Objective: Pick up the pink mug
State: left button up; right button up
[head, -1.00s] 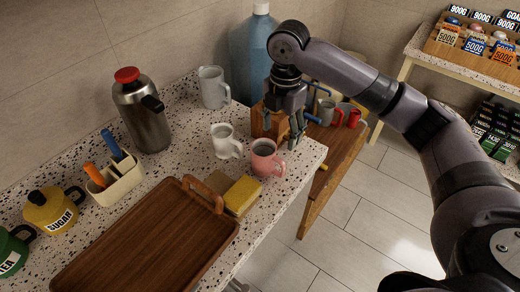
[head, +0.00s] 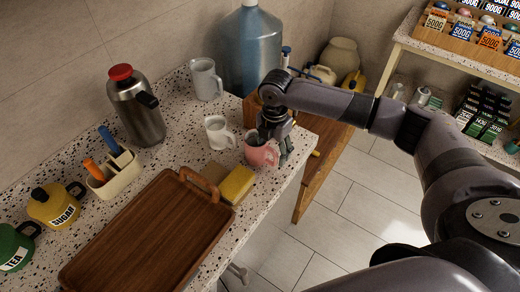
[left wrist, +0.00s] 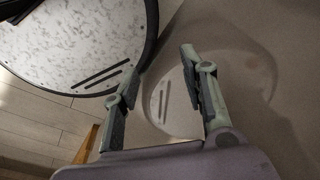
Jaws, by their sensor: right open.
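The pink mug (head: 257,156) stands upright near the right edge of the speckled counter in the head view. My right gripper (head: 275,150) is down at the mug, open, with its fingers around the mug's upper right part. The fingers hide part of the rim and the handle side. I cannot tell whether they touch it. My left gripper (left wrist: 163,90) shows only in the left wrist view, with its two fingers apart and nothing between them.
A white mug (head: 219,134) stands just left of the pink mug, and a grey mug (head: 205,81) stands farther back. A yellow sponge (head: 237,185) and a wooden tray (head: 150,240) lie in front. A large blue bottle (head: 250,50) and a steel flask (head: 136,108) stand behind.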

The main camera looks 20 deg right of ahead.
notch_tip(320, 180, down, 4)
jog(key=shift+w+a+f+p, duration=0.1)
jog(key=shift+f+p, duration=0.05)
jog(key=shift+p, duration=0.5)
jog(key=shift+c, duration=0.2)
grip_shut()
